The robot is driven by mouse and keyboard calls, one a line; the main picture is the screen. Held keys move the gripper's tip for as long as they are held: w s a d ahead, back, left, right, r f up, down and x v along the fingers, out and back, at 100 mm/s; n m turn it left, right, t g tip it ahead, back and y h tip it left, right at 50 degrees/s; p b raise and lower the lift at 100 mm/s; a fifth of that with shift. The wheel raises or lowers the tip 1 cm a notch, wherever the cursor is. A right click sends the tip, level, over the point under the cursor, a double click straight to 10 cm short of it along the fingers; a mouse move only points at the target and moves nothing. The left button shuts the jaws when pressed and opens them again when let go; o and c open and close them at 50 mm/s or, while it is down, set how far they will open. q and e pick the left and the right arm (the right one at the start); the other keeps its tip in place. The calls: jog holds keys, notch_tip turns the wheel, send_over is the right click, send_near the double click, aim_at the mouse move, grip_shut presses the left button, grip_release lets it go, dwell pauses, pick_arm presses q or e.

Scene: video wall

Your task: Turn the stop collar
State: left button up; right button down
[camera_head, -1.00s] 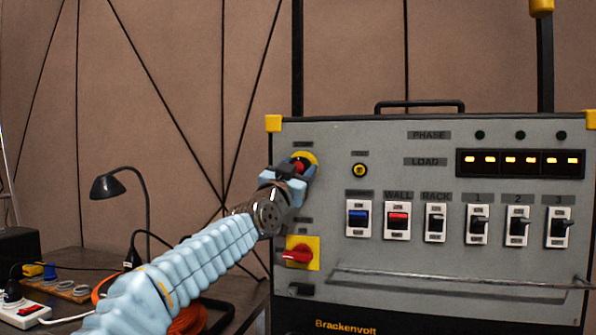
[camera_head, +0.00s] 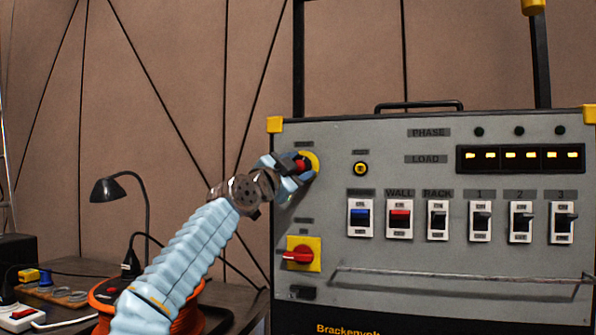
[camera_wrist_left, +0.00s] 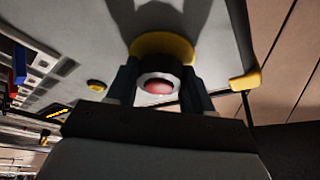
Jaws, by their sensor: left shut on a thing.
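The stop collar, with a red button in its middle and a yellow ring behind it, is at the upper left of the grey panel; the yellow ring (camera_head: 314,160) shows in the head view. In the left wrist view the dark collar with a pale rim and red centre (camera_wrist_left: 158,86) sits between two dark fingers. My left gripper (camera_head: 300,168) is shut on the collar, one finger on each side. The gripper hides part of the collar in the head view. My right gripper is not in view.
Below the collar is a red rotary switch on a yellow plate (camera_head: 304,254). To the right are a small yellow-ringed knob (camera_head: 360,169), a row of switches (camera_head: 480,221) and a handrail (camera_head: 460,277). A black lamp (camera_head: 108,190) and an orange cable reel (camera_head: 105,293) stand at left.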

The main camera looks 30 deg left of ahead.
pick_arm(q)
jog(key=shift+a+r+m+h+p, duration=0.1)
jog(key=shift+m+h+p, duration=0.25)
jog(key=shift+m, duration=0.85)
jog(key=shift+g, duration=0.3)
